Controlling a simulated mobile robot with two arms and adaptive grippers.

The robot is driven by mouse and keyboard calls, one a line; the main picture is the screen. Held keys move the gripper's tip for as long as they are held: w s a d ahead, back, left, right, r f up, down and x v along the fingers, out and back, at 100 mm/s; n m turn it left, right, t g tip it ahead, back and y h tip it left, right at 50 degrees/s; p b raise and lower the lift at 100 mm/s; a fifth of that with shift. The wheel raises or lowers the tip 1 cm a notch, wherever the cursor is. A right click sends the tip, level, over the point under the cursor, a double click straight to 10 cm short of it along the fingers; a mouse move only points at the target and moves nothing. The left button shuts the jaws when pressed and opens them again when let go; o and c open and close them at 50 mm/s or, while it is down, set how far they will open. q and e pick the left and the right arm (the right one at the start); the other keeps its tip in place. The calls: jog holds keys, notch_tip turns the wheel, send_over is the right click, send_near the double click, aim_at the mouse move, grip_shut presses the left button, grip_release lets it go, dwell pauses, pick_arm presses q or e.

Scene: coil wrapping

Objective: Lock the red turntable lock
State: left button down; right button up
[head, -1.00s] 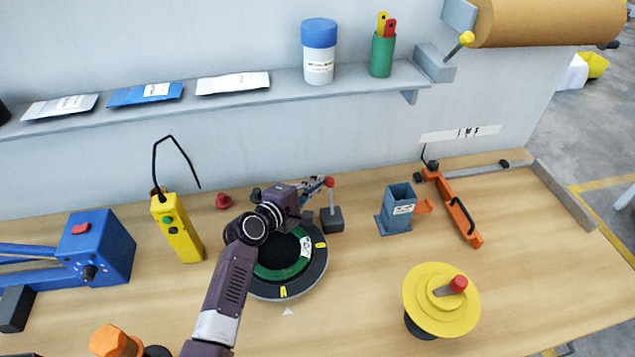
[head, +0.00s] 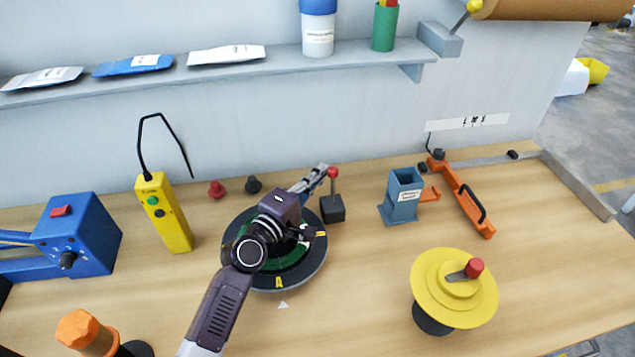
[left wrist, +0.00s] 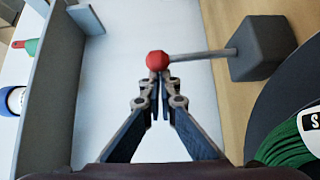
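The red turntable lock is a lever with a red ball knob (head: 333,172) standing upright on a dark grey block (head: 332,208). It stands at the back right rim of the round dark turntable (head: 262,282), which carries a green coil (left wrist: 290,150). My left gripper (head: 322,168) reaches over the turntable, its fingertips just left of the knob. In the left wrist view the red knob (left wrist: 158,60) sits right at the fingertips (left wrist: 158,76). The fingers are together with no clear gap, and the knob seems just beyond them; contact is unclear. My right gripper is not in view.
A yellow pendant (head: 165,212) and two small knobs stand left of the turntable. A blue-grey holder (head: 403,197), an orange tool (head: 462,200) and a yellow disc (head: 455,290) with a red knob are on the right. A shelf (head: 200,78) runs along the wall behind.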

aim_at(334, 178)
pick_arm(q)
jog(key=shift+s+d+f+p, duration=0.1)
jog(key=shift+s+d+p, duration=0.1)
jog(key=shift+s, duration=0.6)
jog(key=shift+s+d+r+p, duration=0.1)
jog(key=shift+s+d+p, duration=0.1)
jog(key=shift+s, duration=0.55)
jog(key=shift+s+d+f+p, duration=0.1)
jog(key=shift+s+p, duration=0.1)
jog(key=shift+s, duration=0.6)
jog(key=shift+s+f, duration=0.3)
jog(key=shift+s, duration=0.05)
pick_arm(e)
jog(key=shift+s+r, duration=0.25)
jog(key=shift+s, duration=0.25)
pick_arm(q)
jog(key=shift+s+d, duration=0.1)
jog(key=shift+f, duration=0.1)
pick_arm(e)
jog(key=shift+w, duration=0.1)
pick_arm(q)
jog(key=v, duration=1.2)
